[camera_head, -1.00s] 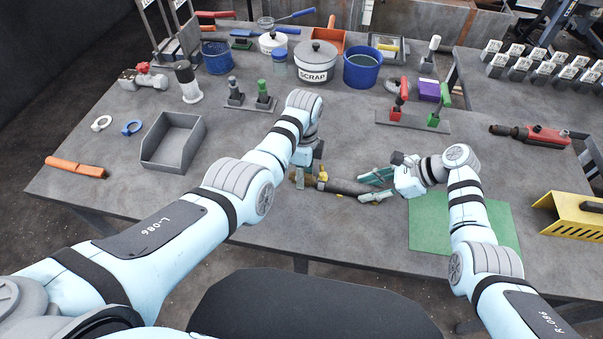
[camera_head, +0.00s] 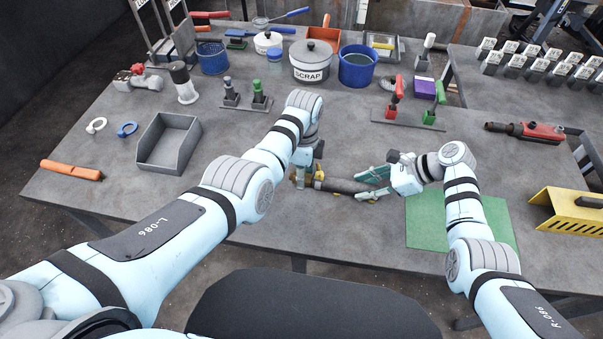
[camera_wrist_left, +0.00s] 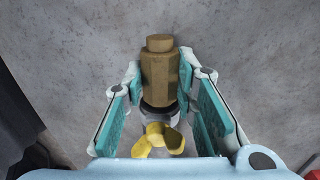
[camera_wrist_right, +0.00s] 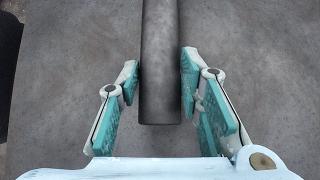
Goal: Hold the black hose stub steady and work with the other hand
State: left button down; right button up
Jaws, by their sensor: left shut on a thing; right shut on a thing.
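The black hose stub (camera_head: 345,186) lies nearly level above or on the table in front of me, joined on its left to a brass fitting with a yellow winged handle. My right gripper (camera_head: 375,183) is shut on the hose near its right end; the right wrist view shows the hose (camera_wrist_right: 160,65) between the fingers (camera_wrist_right: 160,85). My left gripper (camera_head: 308,172) is shut on the brass fitting (camera_wrist_left: 160,78). The yellow handle (camera_wrist_left: 157,138) shows close to the left palm in the left wrist view. My left wrist partly hides the fitting in the head view.
A green mat (camera_head: 425,222) lies under my right forearm. A grey bin (camera_head: 165,160) stands at left, an orange tool (camera_head: 72,170) near the left edge. A stand with red and green handles (camera_head: 408,119) and a yellow bracket (camera_head: 575,215) are at right. The SCRAP pot (camera_head: 316,65) stands behind.

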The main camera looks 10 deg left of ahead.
pick_arm(q)
jog(key=shift+d, duration=0.25)
dwell(0.5)
jog(key=c, duration=1.2)
grip_release()
jog(key=shift+r, duration=0.1)
jog(key=r, duration=1.1)
jog(key=shift+w+r, duration=0.25)
jog(key=shift+r, duration=0.15)
pick_arm(e)
jog(key=o, duration=0.8)
